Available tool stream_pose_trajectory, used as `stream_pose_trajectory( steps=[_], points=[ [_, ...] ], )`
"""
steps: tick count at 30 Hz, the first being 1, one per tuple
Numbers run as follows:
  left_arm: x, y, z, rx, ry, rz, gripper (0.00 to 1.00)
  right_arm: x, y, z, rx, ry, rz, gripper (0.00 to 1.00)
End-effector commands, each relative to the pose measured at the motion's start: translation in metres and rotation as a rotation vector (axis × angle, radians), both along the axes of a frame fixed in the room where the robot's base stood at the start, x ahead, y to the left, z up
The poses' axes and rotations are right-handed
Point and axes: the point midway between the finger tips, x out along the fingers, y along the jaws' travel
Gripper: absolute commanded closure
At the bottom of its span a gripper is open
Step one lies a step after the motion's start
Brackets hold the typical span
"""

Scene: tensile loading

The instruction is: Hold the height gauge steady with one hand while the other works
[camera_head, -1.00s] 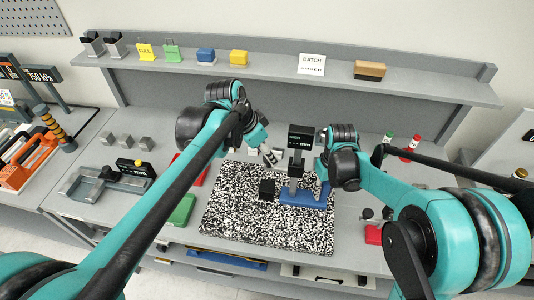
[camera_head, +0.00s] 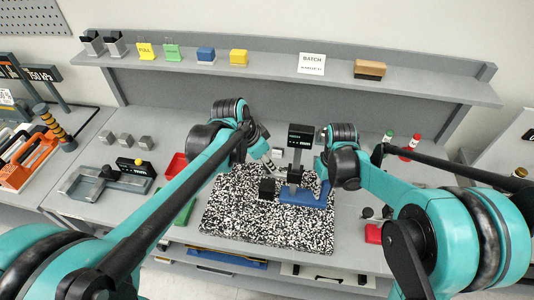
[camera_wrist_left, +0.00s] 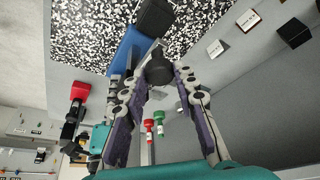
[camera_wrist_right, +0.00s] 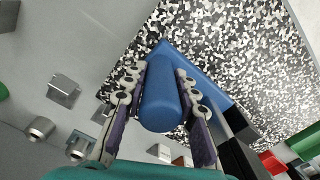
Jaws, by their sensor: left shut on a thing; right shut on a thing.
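The height gauge (camera_head: 301,138) stands upright on the speckled black-and-white plate (camera_head: 235,220), with a black display head, a grey column and a blue base (camera_head: 312,196). A black block (camera_head: 267,188) stands on the plate left of it. My right gripper (camera_head: 322,168) is at the gauge's right side; in the right wrist view its fingers (camera_wrist_right: 163,78) are shut on the rounded blue part (camera_wrist_right: 160,105) of the base. My left gripper (camera_head: 272,164) is left of the column; in the left wrist view its fingers close on a dark round knob (camera_wrist_left: 159,72) at the gauge. The exact contact is partly hidden.
A red tray (camera_head: 176,165) and a green piece (camera_head: 185,213) lie left of the plate, partly behind my left arm. A grey fixture (camera_head: 108,184) stands further left. Red and green bottles (camera_head: 411,147) stand at right. A shelf (camera_head: 280,66) runs along the back.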

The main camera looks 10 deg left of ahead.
Motion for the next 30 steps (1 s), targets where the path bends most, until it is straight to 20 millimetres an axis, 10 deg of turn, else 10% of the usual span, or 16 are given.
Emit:
stream_pose_trajectory(
  steps=[7, 19, 20, 22, 30],
  points=[
    [0.001, 0.0, -0.05, 0.001, -0.002, 0.001, 0.95, 0.0, 0.0, 0.0, 0.001, 0.0, 0.001, 1.0],
    [-0.001, 0.0, -0.06, 0.002, 0.001, 0.0, 0.94, 0.0, 0.0, 0.0, 0.001, 0.0, 0.002, 1.0],
    [-0.001, 0.0, -0.06, 0.002, 0.001, 0.0, 0.69, 0.0, 0.0, 0.0, 0.001, 0.0, 0.002, 1.0],
    [-0.001, 0.0, -0.06, 0.001, 0.0, 0.0, 0.52, 0.0, 0.0, 0.0, 0.0, 0.001, 0.002, 1.0],
    [-0.001, 0.0, -0.059, 0.001, -0.001, 0.0, 0.52, 0.0, 0.0, 0.0, 0.0, 0.0, 0.001, 1.0]
  ],
)
